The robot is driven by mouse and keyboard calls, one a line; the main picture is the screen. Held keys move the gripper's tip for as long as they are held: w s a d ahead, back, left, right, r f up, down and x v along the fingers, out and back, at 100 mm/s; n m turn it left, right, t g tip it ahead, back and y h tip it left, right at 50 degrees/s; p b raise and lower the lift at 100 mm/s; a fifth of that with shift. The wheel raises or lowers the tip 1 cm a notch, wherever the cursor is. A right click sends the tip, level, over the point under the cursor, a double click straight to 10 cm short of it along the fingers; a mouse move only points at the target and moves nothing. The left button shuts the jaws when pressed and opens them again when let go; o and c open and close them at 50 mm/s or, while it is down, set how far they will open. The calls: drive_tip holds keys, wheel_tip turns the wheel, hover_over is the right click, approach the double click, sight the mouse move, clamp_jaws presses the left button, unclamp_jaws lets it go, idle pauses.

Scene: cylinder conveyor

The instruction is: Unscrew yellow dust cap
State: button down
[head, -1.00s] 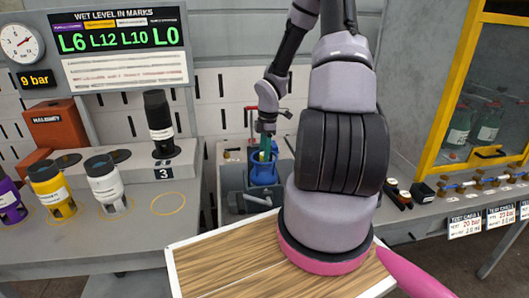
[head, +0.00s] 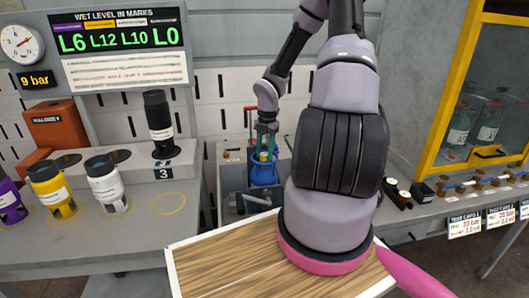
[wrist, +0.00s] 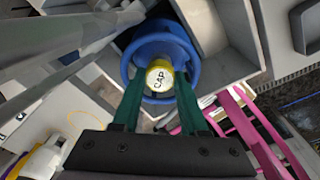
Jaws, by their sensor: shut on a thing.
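The yellow dust cap (wrist: 159,76) has a pale top marked "CAP" and sits inside the ring-shaped blue collar (wrist: 190,47) in the wrist view. In the head view the blue body (head: 264,173) stands upright in a grey holder, with a little of the yellow cap (head: 264,156) showing at its top. My gripper (wrist: 159,84) points down from above, its green fingers on opposite sides of the cap, shut on it. It also shows in the head view (head: 265,149). The cap's threads are hidden.
A grey vise-like fixture (head: 250,204) with a bar handle stands in front of the blue body. On the left bench are yellow (head: 47,180), white (head: 100,178), purple and black cylinders. A yellow-framed cabinet (head: 450,85) stands at right.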

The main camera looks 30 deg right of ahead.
drive_tip(key=c, duration=0.5)
unclamp_jaws()
drive_tip(key=shift+w, duration=0.2)
drive_tip(key=shift+r, duration=0.1)
drive_tip(key=shift+w+r, duration=0.15)
drive_tip(key=shift+r, duration=1.15)
drive_tip(key=m, duration=0.3)
drive_tip(key=shift+a, duration=0.15)
drive_tip(key=m, duration=0.3)
drive_tip(key=shift+f, duration=0.1)
drive_tip(key=shift+s, duration=0.2)
